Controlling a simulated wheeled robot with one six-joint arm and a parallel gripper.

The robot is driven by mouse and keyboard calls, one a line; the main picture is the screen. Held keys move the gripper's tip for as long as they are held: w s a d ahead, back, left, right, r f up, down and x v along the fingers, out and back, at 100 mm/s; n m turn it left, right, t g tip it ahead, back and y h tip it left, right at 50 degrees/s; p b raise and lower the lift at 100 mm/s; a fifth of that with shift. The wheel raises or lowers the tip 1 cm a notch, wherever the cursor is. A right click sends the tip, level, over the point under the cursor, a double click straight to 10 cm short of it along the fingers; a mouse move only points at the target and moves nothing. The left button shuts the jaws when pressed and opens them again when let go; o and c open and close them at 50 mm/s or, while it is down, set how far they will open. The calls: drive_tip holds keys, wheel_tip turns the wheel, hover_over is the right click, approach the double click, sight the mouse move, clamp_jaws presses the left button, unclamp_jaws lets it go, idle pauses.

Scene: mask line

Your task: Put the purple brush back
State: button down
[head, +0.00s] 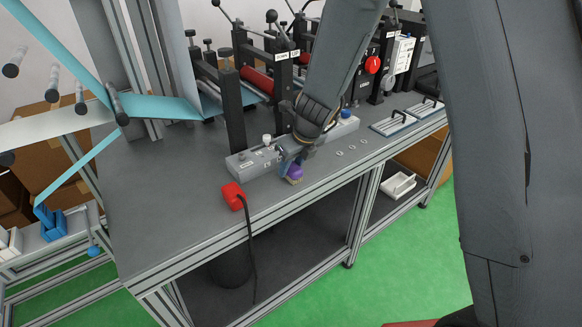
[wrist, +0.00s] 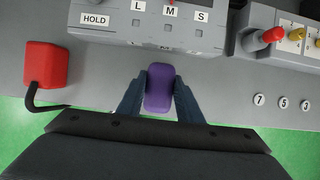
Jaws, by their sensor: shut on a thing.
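The purple brush (wrist: 159,88) is between the two fingers of my gripper (wrist: 159,100) in the wrist view. The fingers touch it on both sides, so my gripper is shut on it. In the head view the brush (head: 295,173) shows below my gripper (head: 289,160), with a paler band at its underside. It is at the front part of the grey bench top (head: 170,190), just in front of a long grey block (head: 252,162). I cannot tell whether the brush touches the bench.
A red box (head: 232,195) with a black cable stands left of my gripper near the bench edge. The grey block, labelled HOLD, L, M and S, lies close behind. Round numbered marks (wrist: 283,103) are on the bench to the right. The bench's left part is clear.

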drive_tip(key=shift+f, duration=0.15)
drive_tip(key=c, duration=1.3)
unclamp_jaws()
drive_tip(key=shift+o, duration=0.2)
